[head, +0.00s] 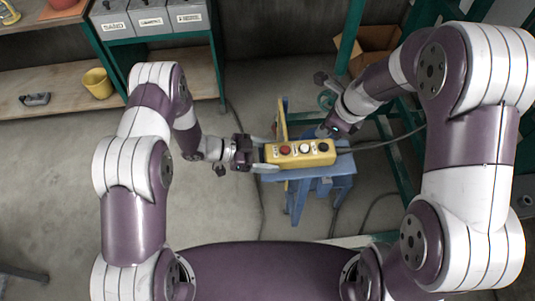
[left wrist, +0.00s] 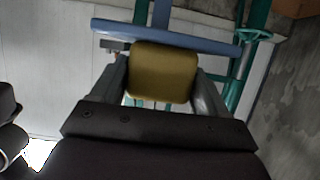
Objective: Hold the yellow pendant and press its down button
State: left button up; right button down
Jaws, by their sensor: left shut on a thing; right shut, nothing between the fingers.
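The yellow pendant (head: 300,153) is a long box lying level near the middle of the head view. A red button, a pale button and a dark button sit in a row on its top face. Its cable leaves from the right end. My left gripper (head: 262,154) is shut on the pendant's left end. In the left wrist view the pendant's yellow end (left wrist: 163,72) sits between the two fingers. My right gripper (head: 324,131) is shut and empty, close to the pendant's far right part near the dark button. I cannot tell whether it touches. Button markings are too small to read.
A blue stand (head: 312,190) is below the pendant. Green posts (head: 350,40) and a cardboard box (head: 375,42) are behind on the right. A bench with a yellow cup (head: 98,83) and grey bins (head: 150,17) is at the back left. The floor at left is clear.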

aim_at(306, 150)
dwell(0.6)
jog(key=a+t, duration=0.1)
jog(key=t, duration=0.1)
jog(key=a+r+t, duration=0.1)
jog(key=t, duration=0.1)
jog(key=w+a+r+t, duration=0.1)
jog(key=t, duration=0.1)
jog(key=shift+a+n+t+h, duration=0.25)
jog(key=shift+n+t+h, duration=0.05)
jog(key=shift+n+t, duration=0.1)
jog(key=shift+f, duration=4.4)
jog(key=shift+f, duration=0.1)
jog(key=shift+f, duration=0.3)
